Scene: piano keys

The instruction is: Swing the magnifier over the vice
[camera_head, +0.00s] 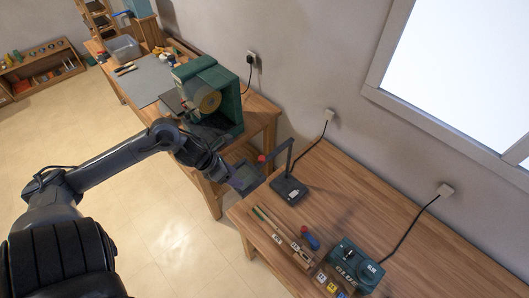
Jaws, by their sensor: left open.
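A dark stand that looks like the magnifier stands on the near bench, with a flat base (289,190), an upright post and an arm reaching left to a red knob (261,158). My left gripper (241,179) is open beside the bench's left end, close to the knob and the arm's end. A purplish patch shows at its fingers; I cannot tell whether it touches the magnifier. I cannot pick out a vice for certain. My right gripper is out of view.
A green machine with a round disc (208,101) stands on the far bench (262,110), behind my left arm. A green glue box (350,267), a blue-and-red tool (310,238) and wooden sticks (275,226) lie on the near bench (385,215). Cords run to wall sockets.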

